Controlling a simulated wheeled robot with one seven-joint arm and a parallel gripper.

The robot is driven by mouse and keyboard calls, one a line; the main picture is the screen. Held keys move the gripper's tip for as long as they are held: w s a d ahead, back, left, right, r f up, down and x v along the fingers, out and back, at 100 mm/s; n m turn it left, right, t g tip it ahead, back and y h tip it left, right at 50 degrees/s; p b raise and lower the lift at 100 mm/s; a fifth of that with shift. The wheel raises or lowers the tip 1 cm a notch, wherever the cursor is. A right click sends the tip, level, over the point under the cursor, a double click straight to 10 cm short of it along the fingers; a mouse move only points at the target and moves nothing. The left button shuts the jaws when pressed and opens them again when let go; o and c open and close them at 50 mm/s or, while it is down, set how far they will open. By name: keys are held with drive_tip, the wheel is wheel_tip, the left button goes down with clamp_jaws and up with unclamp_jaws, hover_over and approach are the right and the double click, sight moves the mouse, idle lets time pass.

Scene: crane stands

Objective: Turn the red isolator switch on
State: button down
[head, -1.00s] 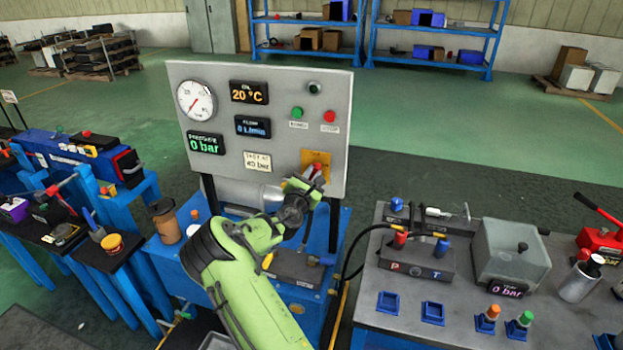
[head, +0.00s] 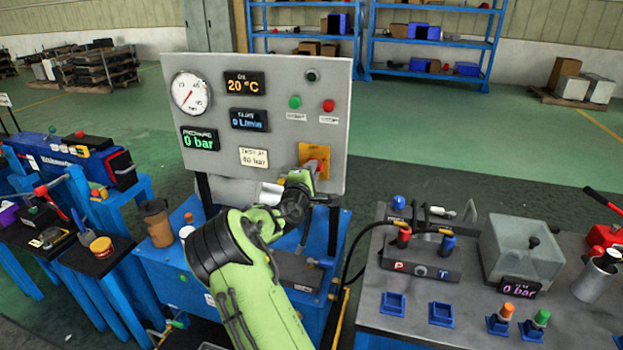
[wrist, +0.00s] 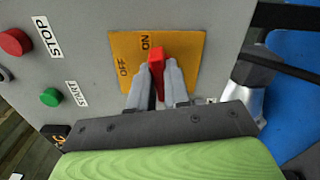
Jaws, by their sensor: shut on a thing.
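The red isolator switch (wrist: 156,60) sits on a yellow plate (wrist: 188,48) marked OFF and ON, on the grey panel. In the wrist view its red handle lies between my two fingers and its tip points toward the ON mark. My gripper (wrist: 160,75) is shut on the handle. In the head view the yellow plate (head: 313,153) is at the panel's lower right, and my gripper (head: 312,172) is at it, with the switch partly hidden by my arm.
The panel (head: 225,85) also carries a gauge (head: 191,92), displays, a green START button (wrist: 50,97) and a red STOP button (wrist: 15,42). A bench (head: 378,335) with a grey tank (head: 522,250) stands to the right. A black hose (head: 362,245) runs between.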

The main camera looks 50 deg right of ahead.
drive_tip(key=shift+f+m+b, duration=0.15)
drive_tip(key=shift+m+b, duration=0.6)
drive_tip(key=shift+m, duration=0.25)
drive_tip(key=c, duration=1.1)
unclamp_jaws()
drive_tip(key=v, duration=1.5)
drive_tip(key=shift+s+a+b, duration=0.25)
drive_tip(key=shift+a+b, duration=0.1)
